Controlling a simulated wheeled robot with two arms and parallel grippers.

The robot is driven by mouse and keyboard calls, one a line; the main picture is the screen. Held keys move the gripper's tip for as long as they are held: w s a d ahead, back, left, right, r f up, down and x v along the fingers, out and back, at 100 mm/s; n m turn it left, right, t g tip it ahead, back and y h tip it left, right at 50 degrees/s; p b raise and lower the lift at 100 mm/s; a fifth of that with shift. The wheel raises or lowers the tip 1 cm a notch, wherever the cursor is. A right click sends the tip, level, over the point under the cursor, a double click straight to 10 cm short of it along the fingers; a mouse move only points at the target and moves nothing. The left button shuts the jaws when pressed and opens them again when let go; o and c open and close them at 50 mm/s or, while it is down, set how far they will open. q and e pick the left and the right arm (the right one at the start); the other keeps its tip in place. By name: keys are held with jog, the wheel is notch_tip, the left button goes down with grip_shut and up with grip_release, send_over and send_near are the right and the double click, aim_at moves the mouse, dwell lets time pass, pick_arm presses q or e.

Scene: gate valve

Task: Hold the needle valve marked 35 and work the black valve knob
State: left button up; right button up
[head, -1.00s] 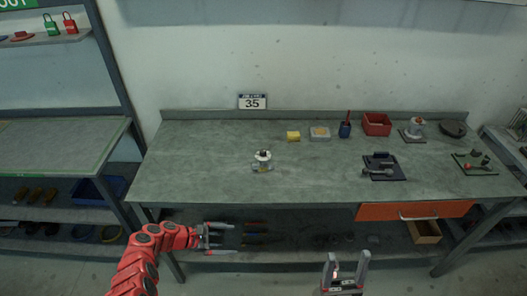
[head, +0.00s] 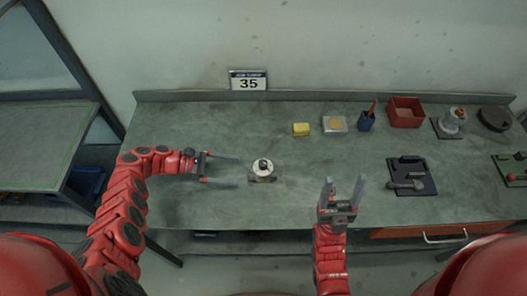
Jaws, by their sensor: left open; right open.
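The needle valve (head: 262,174) stands on the green-grey workbench, left of the bench's middle. It has a pale round top with a small dark knob (head: 263,163) at its centre. A sign marked 35 (head: 248,81) stands behind it at the bench's back edge. My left gripper (head: 238,170) is open and empty, just left of the valve, its fingers pointing right towards it. My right gripper (head: 343,182) is open and empty, to the right of the valve, its fingers pointing towards the back. Neither gripper visibly touches the valve.
At the back stand a yellow block (head: 301,129), a clear box (head: 335,124), a blue pen cup (head: 367,121) and a red bin (head: 405,112). A dark plate with a fitting (head: 411,176) lies at right. The bench (head: 200,130) is clear around the valve.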

aim_at(260, 174)
pick_arm(q)
jog(key=shift+w+d+f, duration=0.1)
jog(key=shift+d, duration=0.15)
jog(key=x, duration=0.9)
jog(key=shift+d, duration=0.25)
